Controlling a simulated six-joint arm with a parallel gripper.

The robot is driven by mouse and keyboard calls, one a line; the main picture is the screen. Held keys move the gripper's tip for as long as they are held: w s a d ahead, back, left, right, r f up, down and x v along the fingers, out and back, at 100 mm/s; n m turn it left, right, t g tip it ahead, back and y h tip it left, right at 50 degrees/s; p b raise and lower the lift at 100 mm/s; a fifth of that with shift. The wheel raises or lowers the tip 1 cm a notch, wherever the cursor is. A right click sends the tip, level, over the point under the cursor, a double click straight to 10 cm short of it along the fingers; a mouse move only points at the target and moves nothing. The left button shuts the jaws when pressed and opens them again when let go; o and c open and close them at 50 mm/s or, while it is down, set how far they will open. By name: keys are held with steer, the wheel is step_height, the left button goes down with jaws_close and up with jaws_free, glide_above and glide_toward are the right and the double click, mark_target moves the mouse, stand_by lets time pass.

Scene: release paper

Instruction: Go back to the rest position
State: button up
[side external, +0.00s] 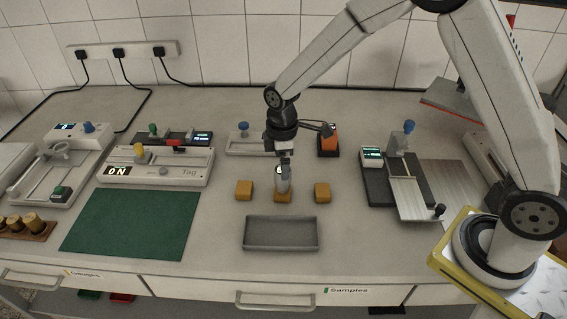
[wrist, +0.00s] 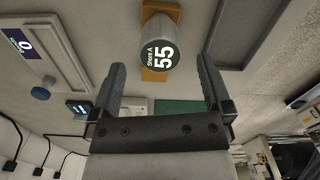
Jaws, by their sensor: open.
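My gripper (side external: 284,156) hangs over the middle of the bench, pointing down, just above a grey cylindrical sample (side external: 283,183). The sample stands on the middle one of three small wooden blocks (side external: 283,197). In the wrist view my gripper (wrist: 162,72) has its two fingers spread apart with nothing between them. The sample's dark top, marked "Shore A 55" (wrist: 160,54), lies beyond the fingertips, and part of the wooden block (wrist: 155,12) shows behind it.
Empty wooden blocks stand left (side external: 244,190) and right (side external: 322,192) of the sample. A grey tray (side external: 280,247) lies in front.

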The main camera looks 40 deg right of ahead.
steer(key=shift+r, duration=1.45)
steer(key=shift+s+d, duration=0.1)
steer(key=shift+s+d+r, duration=0.1)
steer(key=shift+s+r, duration=0.05)
steer(key=s+d+r+m+t, duration=0.1)
steer(key=s+d+m, duration=0.2)
steer(key=s+m, duration=0.2)
steer(key=s+d+r+m+t, duration=0.1)
steer(key=s+d+m, duration=0.2)
steer(key=s+m, duration=0.3)
steer(key=s, duration=0.5)
steer(key=shift+d+r+t, duration=0.25)
steer(key=shift+d+t, duration=0.05)
